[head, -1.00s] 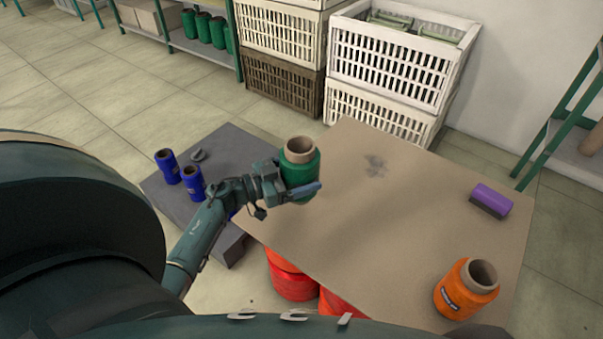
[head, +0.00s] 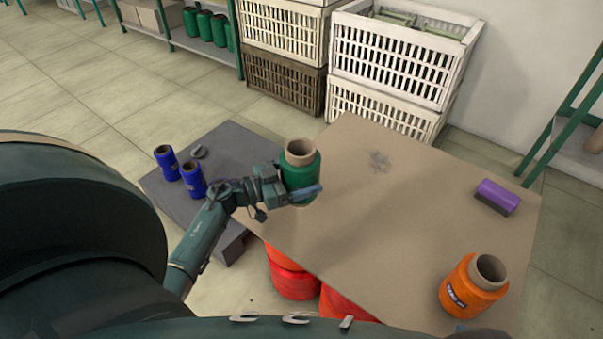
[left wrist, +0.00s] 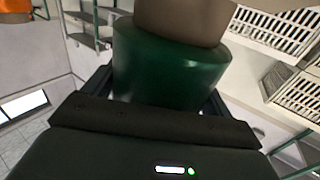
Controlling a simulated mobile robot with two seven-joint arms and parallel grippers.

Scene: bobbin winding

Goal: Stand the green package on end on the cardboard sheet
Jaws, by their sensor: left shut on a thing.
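The green package (head: 297,175) is a green bobbin with a brown cardboard core showing at its top. It is upright in my left gripper (head: 298,192), which is shut around its side. In the left wrist view the green package (left wrist: 170,65) fills the space between the fingers, its brown core towards the top of the picture. In the head view it is in front of the left part of the cardboard sheet (head: 400,220). I cannot tell whether its base touches the sheet. My right gripper is not in view.
An orange bobbin (head: 462,290) stands at the sheet's near right corner, and a purple brush-like block (head: 497,193) lies at its right edge. Red bobbins (head: 292,275) are under the sheet. Blue bobbins (head: 193,180) stand on a grey platform at left. The sheet's middle is clear.

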